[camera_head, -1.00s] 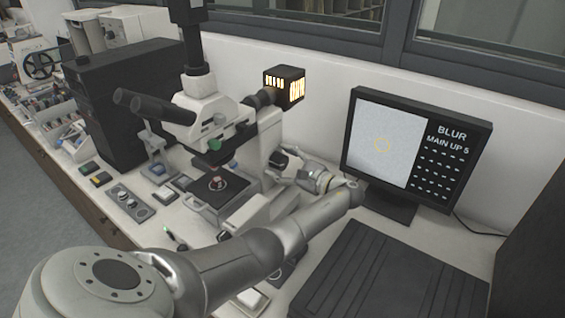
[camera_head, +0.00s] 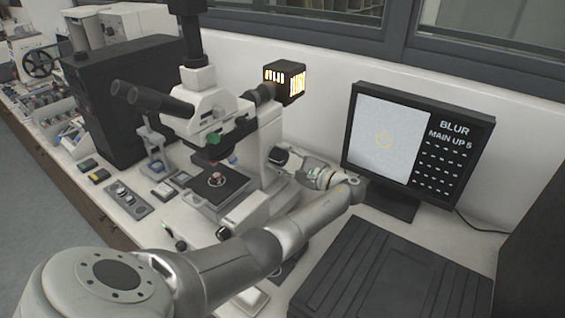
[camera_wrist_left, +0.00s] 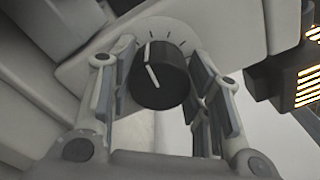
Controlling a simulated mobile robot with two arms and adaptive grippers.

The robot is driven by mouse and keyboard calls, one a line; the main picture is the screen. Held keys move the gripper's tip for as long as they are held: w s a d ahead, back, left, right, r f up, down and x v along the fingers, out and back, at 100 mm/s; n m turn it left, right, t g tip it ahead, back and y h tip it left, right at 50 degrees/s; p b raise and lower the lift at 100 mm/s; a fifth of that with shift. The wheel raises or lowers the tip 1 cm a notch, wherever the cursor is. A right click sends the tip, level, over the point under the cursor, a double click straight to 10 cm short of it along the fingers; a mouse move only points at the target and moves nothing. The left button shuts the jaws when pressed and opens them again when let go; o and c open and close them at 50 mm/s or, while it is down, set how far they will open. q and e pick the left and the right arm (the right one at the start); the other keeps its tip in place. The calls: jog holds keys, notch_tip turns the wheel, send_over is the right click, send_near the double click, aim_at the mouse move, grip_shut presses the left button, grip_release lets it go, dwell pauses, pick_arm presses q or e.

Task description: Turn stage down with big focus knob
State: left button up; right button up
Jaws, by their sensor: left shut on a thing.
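The microscope (camera_head: 252,140) stands at the middle of the bench in the head view, its twin eyepieces toward the left. Its dark stage (camera_head: 232,187) lies under the objectives, with a small reddish specimen (camera_head: 217,178) on it. The big focus knob (camera_wrist_left: 160,75) is black with a white pointer line, below several dark tick marks on the pale body. My left gripper (camera_wrist_left: 158,88) is shut on the knob, one finger at each side. In the head view the left gripper (camera_head: 288,160) reaches the microscope's right side. My right gripper is not in view.
A glowing lamp box (camera_head: 284,82) sits behind the microscope. A black cabinet (camera_head: 125,95) and small controls stand left.

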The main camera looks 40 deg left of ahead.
pick_arm(q)
jog(key=n+b, duration=0.3)
jog(key=shift+f, duration=0.3)
jog(key=shift+n+b, duration=0.45)
jog(key=shift+n, duration=0.35)
jog(key=shift+r, duration=0.1)
jog(key=o, duration=1)
jog(key=shift+r, duration=0.1)
jog(key=shift+d, duration=0.2)
jog(key=d, duration=0.7)
jog(key=w+d, duration=0.1)
jog(key=d, duration=0.3)
jog(key=shift+d, duration=0.35)
jog(key=shift+f, duration=0.2)
